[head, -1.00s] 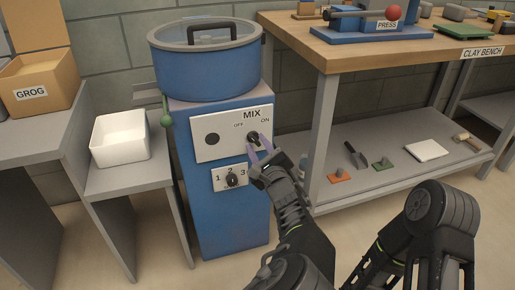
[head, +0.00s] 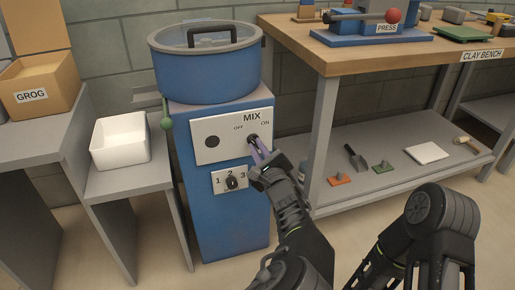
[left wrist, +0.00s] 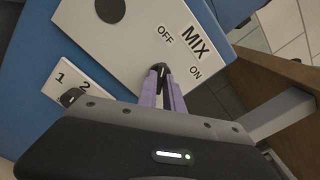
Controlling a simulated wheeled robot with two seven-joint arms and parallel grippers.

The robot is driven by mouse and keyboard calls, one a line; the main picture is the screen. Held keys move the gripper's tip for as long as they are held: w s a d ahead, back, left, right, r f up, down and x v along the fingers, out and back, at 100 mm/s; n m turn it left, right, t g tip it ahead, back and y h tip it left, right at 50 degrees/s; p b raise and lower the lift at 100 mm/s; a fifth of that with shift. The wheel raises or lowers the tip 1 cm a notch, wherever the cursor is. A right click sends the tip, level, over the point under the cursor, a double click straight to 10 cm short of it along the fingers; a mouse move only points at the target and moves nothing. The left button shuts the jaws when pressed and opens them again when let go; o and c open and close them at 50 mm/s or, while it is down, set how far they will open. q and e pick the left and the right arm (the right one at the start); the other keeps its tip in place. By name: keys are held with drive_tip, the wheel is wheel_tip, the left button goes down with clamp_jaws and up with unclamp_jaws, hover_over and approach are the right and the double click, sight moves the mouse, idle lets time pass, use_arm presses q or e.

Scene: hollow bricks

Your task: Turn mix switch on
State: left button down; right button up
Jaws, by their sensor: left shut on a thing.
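The MIX switch (head: 253,138) is a small black knob on the white panel (head: 222,146) of the blue mixer. It also shows in the left wrist view (left wrist: 161,69), with OFF and ON labels near it. A light mark shows on the knob, but I cannot tell which label it points to. My left gripper (head: 257,148) is shut on the knob, its two purple fingers (left wrist: 162,82) close together around it. The fingertips hide part of the knob. My right gripper is not in view; only part of my right arm shows.
A 1-2-3 selector (head: 231,183) sits just below the panel. The blue drum (head: 205,75) with its lid tops the mixer. A white bin (head: 120,142) and a GROG box (head: 38,88) stand left. The clay bench (head: 400,55) stands close on the right.

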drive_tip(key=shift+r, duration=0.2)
use_arm(q)
drive_tip(key=shift+m+p, duration=7)
drive_tip(key=shift+p, duration=0.4)
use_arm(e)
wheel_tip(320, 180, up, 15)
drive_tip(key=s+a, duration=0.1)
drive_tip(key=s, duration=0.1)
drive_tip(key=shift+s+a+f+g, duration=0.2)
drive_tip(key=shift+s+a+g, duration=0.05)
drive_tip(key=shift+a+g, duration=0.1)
use_arm(q)
drive_tip(key=c, duration=1.5)
unclamp_jaws()
drive_tip(key=shift+d, duration=0.1)
